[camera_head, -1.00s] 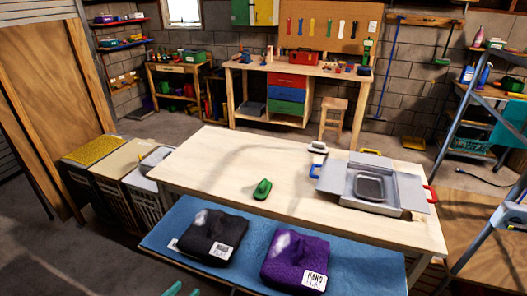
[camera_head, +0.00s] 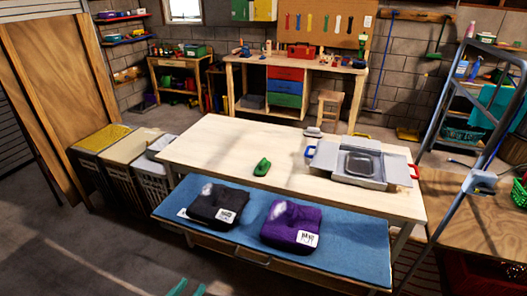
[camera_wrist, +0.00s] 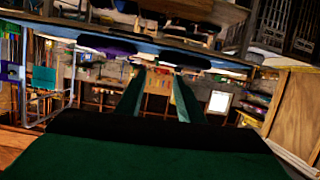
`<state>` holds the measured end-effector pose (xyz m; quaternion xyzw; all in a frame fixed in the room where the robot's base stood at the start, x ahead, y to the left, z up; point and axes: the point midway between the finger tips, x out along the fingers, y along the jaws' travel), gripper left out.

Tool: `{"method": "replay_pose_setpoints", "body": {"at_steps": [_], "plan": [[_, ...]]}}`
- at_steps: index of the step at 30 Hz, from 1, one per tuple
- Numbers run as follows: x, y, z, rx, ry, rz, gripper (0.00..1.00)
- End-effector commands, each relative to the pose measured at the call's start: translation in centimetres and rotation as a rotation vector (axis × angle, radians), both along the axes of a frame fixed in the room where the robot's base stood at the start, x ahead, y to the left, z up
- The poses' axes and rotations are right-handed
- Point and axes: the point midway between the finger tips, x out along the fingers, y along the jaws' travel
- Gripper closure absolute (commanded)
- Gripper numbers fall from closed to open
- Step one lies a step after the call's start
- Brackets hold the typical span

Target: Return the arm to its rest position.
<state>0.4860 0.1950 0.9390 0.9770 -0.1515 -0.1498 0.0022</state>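My gripper (camera_wrist: 160,90) shows in the wrist view as two green fingers standing apart with nothing between them. The wrist view is upside down, with the room seen beyond the fingers. In the head view only the green tips of my gripper (camera_head: 185,288) show at the bottom edge, in front of the blue mat (camera_head: 350,240) and apart from it. The rest of my arm is out of the head view.
A dark folded cloth (camera_head: 218,207) and a purple folded cloth (camera_head: 291,224) lie on the mat. The wooden table (camera_head: 215,145) behind holds a green iron-like item (camera_head: 262,167) and a grey open case (camera_head: 345,175). Hampers (camera_head: 105,160) stand left. The floor (camera_head: 90,255) at lower left is clear.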

Motion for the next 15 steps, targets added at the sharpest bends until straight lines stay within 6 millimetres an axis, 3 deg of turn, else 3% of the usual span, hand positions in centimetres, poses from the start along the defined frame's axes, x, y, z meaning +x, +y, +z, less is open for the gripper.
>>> {"method": "replay_pose_setpoints", "body": {"at_steps": [11, 15], "plan": [[0.7, -3.5, -4.1, -0.114, 0.043, 0.131, 0.66], [0.3, -5.8, -6.8, -0.167, 0.075, 0.211, 0.66]]}}
